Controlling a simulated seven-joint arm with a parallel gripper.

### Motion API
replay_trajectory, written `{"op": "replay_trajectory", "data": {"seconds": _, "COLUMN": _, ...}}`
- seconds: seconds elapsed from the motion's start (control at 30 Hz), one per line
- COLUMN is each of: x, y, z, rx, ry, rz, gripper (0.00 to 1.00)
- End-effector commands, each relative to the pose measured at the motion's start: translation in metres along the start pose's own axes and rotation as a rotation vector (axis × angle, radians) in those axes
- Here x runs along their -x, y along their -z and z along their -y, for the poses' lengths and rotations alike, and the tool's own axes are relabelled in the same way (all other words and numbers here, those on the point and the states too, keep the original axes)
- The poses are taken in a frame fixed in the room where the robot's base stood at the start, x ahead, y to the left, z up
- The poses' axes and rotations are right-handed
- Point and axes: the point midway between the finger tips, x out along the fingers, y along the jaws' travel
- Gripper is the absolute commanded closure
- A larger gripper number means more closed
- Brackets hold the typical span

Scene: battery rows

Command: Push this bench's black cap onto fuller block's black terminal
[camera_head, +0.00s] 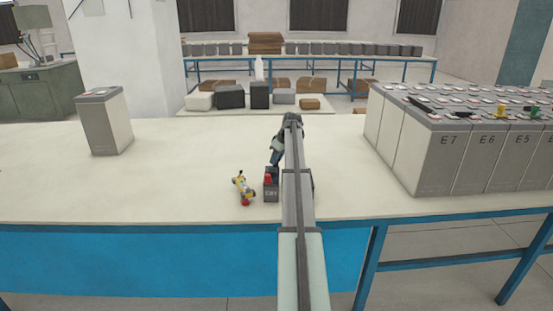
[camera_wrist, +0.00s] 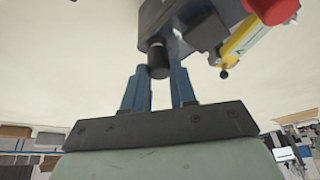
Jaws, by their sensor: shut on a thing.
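My gripper (camera_head: 274,163) points down at the small dark grey box (camera_head: 271,190) on the bench, beside a red cap (camera_head: 268,179). In the wrist view its blue fingers (camera_wrist: 159,72) are shut on a black cap (camera_wrist: 158,58), which sits against or very near the box (camera_wrist: 195,25); I cannot tell if it touches. A grey-and-white block (camera_head: 107,122) stands alone at the left of the bench. Joined blocks marked E7, E6 and E5 (camera_head: 455,155) stand at the right, with terminals on top too small to tell apart. Which block is fuller does not show.
A yellow tool (camera_head: 241,188) with a red end lies just left of the box; it shows in the wrist view (camera_wrist: 243,42) too. The bench top (camera_head: 180,165) is clear between the lone block and the tool. Yellow and green pieces stand atop the right row.

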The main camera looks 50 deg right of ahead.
Motion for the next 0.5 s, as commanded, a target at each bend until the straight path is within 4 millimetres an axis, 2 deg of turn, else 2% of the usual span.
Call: {"op": "replay_trajectory", "data": {"seconds": 0.5, "x": -0.0049, "y": -0.0021, "z": -0.0001, "rx": 0.0, "ry": 0.0, "rz": 0.0, "gripper": 1.0}}
